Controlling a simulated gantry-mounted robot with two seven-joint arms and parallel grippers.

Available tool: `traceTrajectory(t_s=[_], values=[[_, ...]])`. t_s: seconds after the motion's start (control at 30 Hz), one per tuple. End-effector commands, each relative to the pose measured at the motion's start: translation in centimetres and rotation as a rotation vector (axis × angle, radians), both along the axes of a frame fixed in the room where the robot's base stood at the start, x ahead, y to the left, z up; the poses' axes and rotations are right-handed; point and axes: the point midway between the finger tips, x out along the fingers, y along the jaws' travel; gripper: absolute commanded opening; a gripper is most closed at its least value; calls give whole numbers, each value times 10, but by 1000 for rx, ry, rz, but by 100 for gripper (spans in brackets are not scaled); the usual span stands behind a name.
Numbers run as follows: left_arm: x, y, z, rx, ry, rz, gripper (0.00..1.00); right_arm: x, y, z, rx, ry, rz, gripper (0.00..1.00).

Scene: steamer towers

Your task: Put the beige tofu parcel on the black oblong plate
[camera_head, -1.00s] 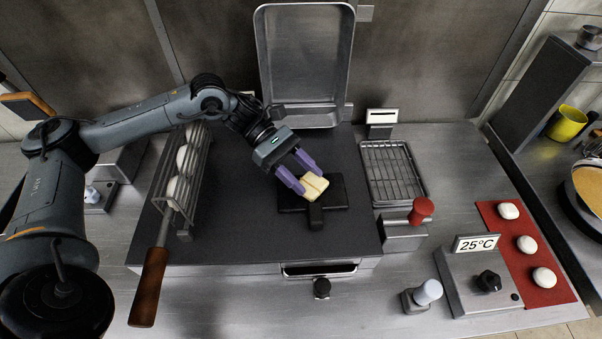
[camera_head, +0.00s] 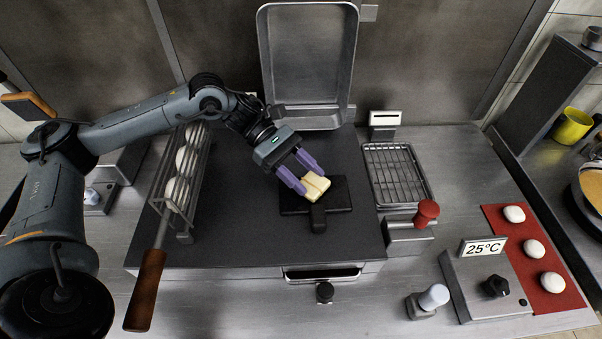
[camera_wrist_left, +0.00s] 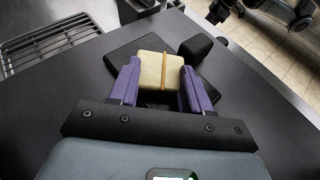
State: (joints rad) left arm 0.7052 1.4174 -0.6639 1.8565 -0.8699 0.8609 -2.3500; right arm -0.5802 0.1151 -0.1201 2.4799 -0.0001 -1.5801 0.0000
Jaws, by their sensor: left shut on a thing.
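The beige tofu parcel (camera_head: 315,184), tied with a thin tan band, is between the purple fingers of my left gripper (camera_head: 305,179). In the left wrist view the parcel (camera_wrist_left: 160,70) sits between both fingertips, and the gripper (camera_wrist_left: 160,85) is shut on it. The parcel is over the black oblong plate (camera_head: 338,195), near its middle. The plate (camera_wrist_left: 125,50) shows behind and beside the parcel in the wrist view. I cannot tell whether the parcel's underside touches the plate. My right gripper is not in view.
The plate lies on a dark flat worktop (camera_head: 245,220). A wire rack (camera_head: 398,172) and a red-knobbed box (camera_head: 408,232) are at its right. A slatted holder with white buns (camera_head: 181,190) stands at the left. A metal tray (camera_head: 307,60) leans behind.

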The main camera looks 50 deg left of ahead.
Motion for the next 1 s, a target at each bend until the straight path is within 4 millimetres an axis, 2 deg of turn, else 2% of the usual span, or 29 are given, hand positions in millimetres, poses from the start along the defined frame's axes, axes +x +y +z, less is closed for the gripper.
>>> traceTrajectory(t_s=[0.03, 0.67, 1.0], values=[[-6, -3, -42, -14, 76, 0, 13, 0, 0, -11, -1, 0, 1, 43], [-6, -3, -43, -14, 76, 0, 13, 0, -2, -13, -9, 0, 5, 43], [-5, -3, -29, -14, 74, 0, 13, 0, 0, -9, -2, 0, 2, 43]])
